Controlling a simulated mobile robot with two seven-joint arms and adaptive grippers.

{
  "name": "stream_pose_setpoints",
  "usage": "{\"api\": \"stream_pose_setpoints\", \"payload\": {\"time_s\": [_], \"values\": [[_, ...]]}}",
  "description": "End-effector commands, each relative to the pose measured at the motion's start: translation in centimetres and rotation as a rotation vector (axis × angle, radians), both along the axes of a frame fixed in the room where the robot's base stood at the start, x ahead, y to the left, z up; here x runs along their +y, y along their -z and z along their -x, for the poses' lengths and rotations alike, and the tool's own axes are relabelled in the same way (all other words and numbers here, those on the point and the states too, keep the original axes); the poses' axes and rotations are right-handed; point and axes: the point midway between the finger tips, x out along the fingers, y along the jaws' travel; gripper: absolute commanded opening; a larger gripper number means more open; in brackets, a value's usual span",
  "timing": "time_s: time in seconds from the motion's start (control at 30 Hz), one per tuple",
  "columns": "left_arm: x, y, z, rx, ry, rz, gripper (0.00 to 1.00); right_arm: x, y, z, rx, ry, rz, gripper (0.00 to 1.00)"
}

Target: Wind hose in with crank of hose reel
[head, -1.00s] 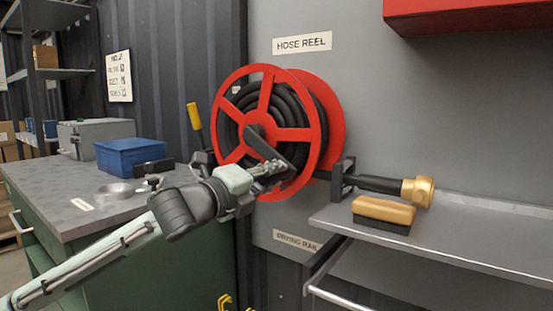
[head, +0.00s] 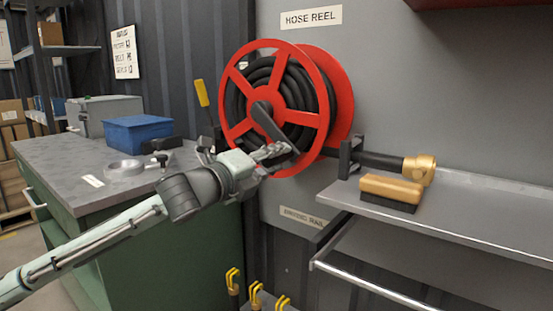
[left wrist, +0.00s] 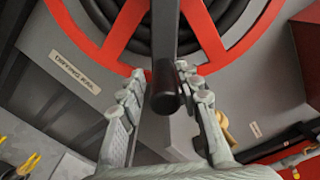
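The hose reel (head: 243,119) has red spoked discs with black hose (head: 310,110) wound between them. Its dark crank (head: 268,122) slants down to the right from the hub. My left gripper (head: 276,152) is at the crank's outer end. In the left wrist view, the black crank handle (left wrist: 166,97) lies between the two pale fingers of the left gripper (left wrist: 163,88), with visible gaps on both sides. The hose's brass nozzle (head: 418,170) lies at the right, past a dark bracket (head: 347,158).
A grey shelf (head: 475,215) with a wooden-backed brush (head: 391,190) and a metal rail (head: 370,285) are at the right. A workbench (head: 60,160) with a blue bin (head: 137,135) stands at the left. Yellow hooks (head: 233,280) are low in front.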

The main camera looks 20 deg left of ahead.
Motion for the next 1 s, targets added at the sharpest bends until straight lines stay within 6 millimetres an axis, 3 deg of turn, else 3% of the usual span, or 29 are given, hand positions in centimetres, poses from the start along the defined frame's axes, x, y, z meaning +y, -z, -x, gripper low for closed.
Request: {"api": "stream_pose_setpoints", "payload": {"time_s": [0.47,0.8,1.0], "values": [[0.2,0.0,1.0,-0.002,0.003,-0.001,0.44,-0.1,-0.2,-0.2,-0.003,0.001,0.002,0.36],[2.7,0.2,7.7,0.002,0.0,-0.007,0.44,-0.1,-0.1,-0.1,-0.001,0.0,0.002,0.36],[3.7,0.1,10.0,0.0,-0.002,-0.003,0.44,-0.1,-0.1,-0.1,-0.001,0.0,0.001,0.36]]}}
